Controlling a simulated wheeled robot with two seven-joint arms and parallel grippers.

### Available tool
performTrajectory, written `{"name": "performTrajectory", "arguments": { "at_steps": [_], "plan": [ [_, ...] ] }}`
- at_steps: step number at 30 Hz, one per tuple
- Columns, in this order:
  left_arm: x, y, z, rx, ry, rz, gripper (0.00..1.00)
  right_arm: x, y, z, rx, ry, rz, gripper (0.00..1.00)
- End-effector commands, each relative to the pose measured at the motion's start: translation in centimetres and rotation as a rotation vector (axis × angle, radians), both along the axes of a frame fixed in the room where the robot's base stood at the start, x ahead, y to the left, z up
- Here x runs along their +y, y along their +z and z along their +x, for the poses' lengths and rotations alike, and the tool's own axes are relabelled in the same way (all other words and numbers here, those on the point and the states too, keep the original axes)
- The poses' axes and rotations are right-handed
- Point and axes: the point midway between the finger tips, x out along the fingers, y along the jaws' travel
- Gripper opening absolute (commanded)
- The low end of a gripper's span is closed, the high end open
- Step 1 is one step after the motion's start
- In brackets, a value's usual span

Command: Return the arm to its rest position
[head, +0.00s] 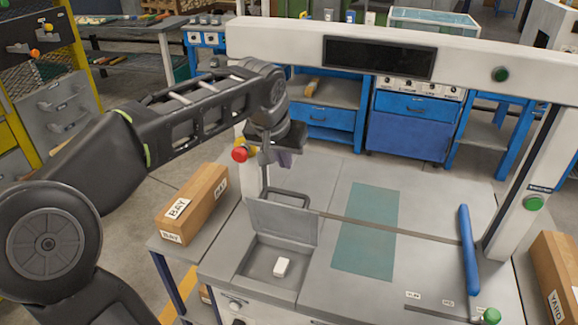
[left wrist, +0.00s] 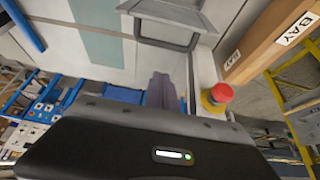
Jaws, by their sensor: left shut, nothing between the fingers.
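My left arm reaches in from the left in the head view, bent at the elbow, with its wrist pointing down. My left gripper (head: 284,160) hangs above the back left of the grey machine top (head: 440,225), beside the white left post. Its fingers are together and hold nothing; they also show in the left wrist view (left wrist: 160,92). A red emergency button (head: 240,154) is just left of the gripper, and also shows in the left wrist view (left wrist: 220,93). My right gripper is not in view.
A recessed bin with a raised lid (head: 284,222) holds a small white block (head: 282,267). A BAY box (head: 194,204) stands left, a YARD box (head: 558,275) right. A white overhead beam (head: 290,42) crosses behind.

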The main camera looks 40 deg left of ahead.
Motion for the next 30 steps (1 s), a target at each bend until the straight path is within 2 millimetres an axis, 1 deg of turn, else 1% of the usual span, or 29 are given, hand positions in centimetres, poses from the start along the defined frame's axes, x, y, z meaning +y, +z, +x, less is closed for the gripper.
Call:
{"name": "performTrajectory", "arguments": {
  "at_steps": [1,3,6,23,26,30],
  "plan": [
    [-0.1,0.5,-0.4,-0.003,0.0,0.0,0.0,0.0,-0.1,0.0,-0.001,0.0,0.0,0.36],
    [-0.2,0.9,-0.7,-0.002,0.001,0.0,0.0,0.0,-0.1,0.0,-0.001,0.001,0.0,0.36],
    [-0.3,1.3,-1.0,-0.001,0.001,0.0,0.0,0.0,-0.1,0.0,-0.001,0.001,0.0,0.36],
    [-0.3,1.3,-1.0,0.0,0.0,0.0,0.0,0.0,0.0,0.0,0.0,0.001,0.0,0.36],
    [-0.3,2.0,-1.0,-0.001,0.0,0.0,0.0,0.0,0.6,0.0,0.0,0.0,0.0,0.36],
    [-0.3,4.0,-1.0,-0.001,0.0,0.0,0.0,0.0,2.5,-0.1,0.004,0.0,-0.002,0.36]
  ]
}}
